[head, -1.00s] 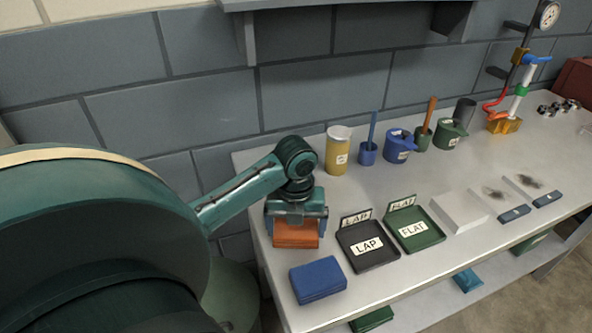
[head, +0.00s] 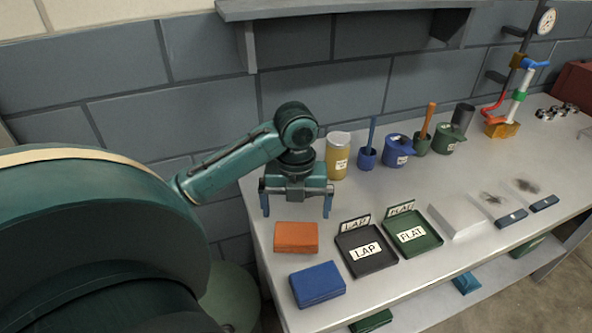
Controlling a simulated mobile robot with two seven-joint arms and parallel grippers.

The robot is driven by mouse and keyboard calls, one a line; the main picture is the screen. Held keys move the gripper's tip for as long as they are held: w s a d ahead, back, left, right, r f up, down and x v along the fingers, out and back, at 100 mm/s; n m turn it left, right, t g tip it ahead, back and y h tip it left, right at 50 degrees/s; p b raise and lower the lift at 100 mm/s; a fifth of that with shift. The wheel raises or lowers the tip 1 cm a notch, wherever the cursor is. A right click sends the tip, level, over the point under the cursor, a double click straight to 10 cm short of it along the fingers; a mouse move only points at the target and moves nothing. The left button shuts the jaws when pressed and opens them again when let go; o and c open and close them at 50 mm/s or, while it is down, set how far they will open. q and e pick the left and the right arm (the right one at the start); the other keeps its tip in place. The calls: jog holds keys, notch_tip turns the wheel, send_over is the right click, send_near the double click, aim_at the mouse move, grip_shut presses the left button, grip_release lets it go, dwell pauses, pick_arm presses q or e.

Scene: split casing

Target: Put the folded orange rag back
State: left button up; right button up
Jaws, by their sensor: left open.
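The folded orange rag (head: 296,237) lies flat on the left end of the bench, behind the folded blue rag (head: 318,284) and left of the black LAP tray (head: 367,263). My left gripper (head: 296,211) is open and empty, above and behind the orange rag, with its two fingers spread and pointing down. The fingers are apart from the rag. My right gripper is not in view.
A green FLAT tray (head: 427,247) stands right of the LAP tray. A pale block (head: 456,221) lies to the right. A wall shelf (head: 345,10) is above.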

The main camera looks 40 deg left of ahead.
pick_arm(q)
notch_tip(320, 180, up, 4)
jog(key=shift+f, duration=0.1)
jog(key=shift+s, duration=0.1)
dwell(0.6)
